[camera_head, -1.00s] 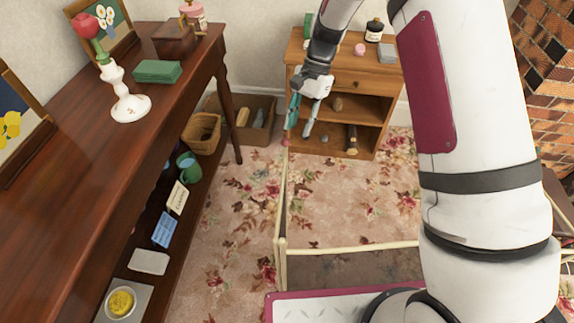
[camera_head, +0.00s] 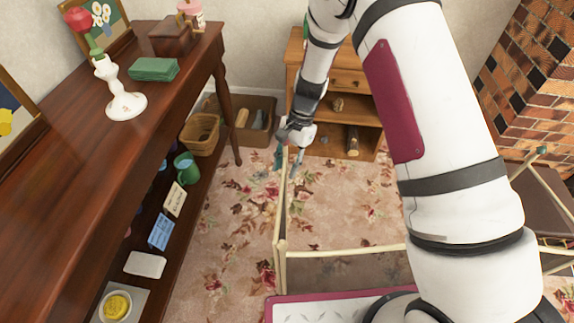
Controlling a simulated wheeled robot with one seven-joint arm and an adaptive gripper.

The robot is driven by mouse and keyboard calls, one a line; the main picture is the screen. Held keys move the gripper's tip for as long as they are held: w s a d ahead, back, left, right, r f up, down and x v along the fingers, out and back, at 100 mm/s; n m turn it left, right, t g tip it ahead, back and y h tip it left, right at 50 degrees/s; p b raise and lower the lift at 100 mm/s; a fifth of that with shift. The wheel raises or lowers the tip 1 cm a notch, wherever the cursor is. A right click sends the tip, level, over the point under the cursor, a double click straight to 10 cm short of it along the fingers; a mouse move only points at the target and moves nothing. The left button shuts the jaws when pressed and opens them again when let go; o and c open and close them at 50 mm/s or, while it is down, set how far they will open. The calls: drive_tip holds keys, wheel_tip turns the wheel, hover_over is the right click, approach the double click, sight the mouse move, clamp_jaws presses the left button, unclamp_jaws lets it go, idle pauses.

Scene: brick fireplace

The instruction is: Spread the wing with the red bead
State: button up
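A low folding screen with a cream frame stands on the floor; its front panel (camera_head: 345,270) faces me. Its left wing (camera_head: 281,215) runs away from me, seen nearly edge-on. No red bead shows now; the wing's far end is partly covered by my gripper. The right wing (camera_head: 555,182) carries a dark green bead (camera_head: 541,150) at its end. My gripper (camera_head: 287,167) points down at the far end of the left wing, with its fingers apart, one on each side of the wing's line. I cannot tell whether either finger touches it.
A long dark wooden table (camera_head: 120,150) with a lower shelf fills the left side. A small wooden cabinet (camera_head: 345,80) stands behind my gripper, and a box (camera_head: 262,137) and basket (camera_head: 200,134) sit left of it. A brick fireplace (camera_head: 530,90) is at right. Floral carpet (camera_head: 235,220) lies clear left of the screen.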

drive_tip(key=shift+f, duration=0.1)
clamp_jaws()
drive_tip(key=s+a+n+h, duration=0.1)
drive_tip(key=a+n, duration=0.3)
drive_tip(key=a, duration=0.5)
drive_tip(key=s+a+n+g+h+b, duration=0.1)
drive_tip(key=s+a+n, duration=0.3)
drive_tip(key=a, duration=0.6)
drive_tip(key=shift+s+a+n+h+b, duration=0.15)
drive_tip(key=shift+n+h+b, duration=0.15)
drive_tip(key=shift+n+h, duration=0.15)
unclamp_jaws()
